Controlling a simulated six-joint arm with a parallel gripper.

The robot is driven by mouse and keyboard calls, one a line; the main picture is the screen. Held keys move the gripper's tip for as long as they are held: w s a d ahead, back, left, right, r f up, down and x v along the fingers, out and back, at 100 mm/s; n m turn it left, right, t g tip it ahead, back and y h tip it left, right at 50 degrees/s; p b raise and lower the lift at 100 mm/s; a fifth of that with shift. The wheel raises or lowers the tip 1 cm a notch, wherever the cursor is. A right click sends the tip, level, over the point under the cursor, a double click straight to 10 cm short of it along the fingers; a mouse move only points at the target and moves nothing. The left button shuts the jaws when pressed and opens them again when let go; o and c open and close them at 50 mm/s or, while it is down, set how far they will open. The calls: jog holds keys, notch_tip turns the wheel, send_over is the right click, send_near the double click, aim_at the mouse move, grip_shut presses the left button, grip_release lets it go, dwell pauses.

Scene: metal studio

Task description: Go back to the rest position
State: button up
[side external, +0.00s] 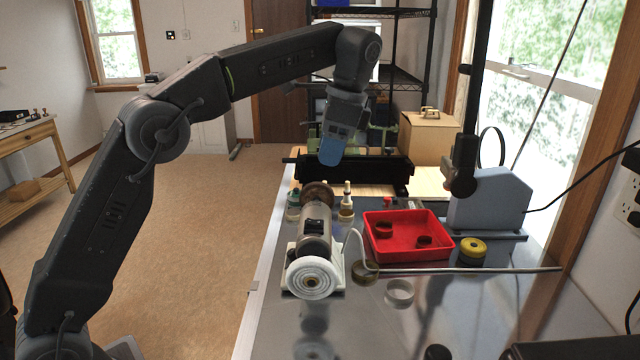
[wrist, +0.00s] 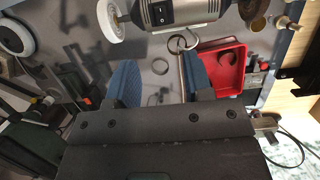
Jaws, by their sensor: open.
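My gripper (side external: 331,150) hangs above the workbench, behind the bench grinder, with its blue fingers pointing down. In the wrist view my gripper (wrist: 158,85) shows two blue fingers spread wide apart. The arm is bent in an arch from the lower left of the side view.
A bench grinder (side external: 316,240) with a white wheel stands on the metal bench. A red tray (side external: 408,250) with ring-shaped parts, a yellow roll (side external: 472,250) and a long rod (side external: 470,270) lie to its right. The floor at left is clear.

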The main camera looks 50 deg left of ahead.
jog(key=s+r+n+t+h, duration=0.1)
jog(key=s+n+t, duration=0.3)
jog(key=s, duration=0.9)
jog(key=s+f+n+t+h, duration=0.1)
jog(key=s+f+n+t, duration=0.2)
jog(key=s+f, duration=0.7)
jog(key=s+n, duration=0.2)
jog(key=s, duration=0.1)
jog(key=shift+s+a+f+t, duration=0.2)
jog(key=shift+s+f+t, duration=0.05)
jog(key=shift+s+t, duration=0.15)
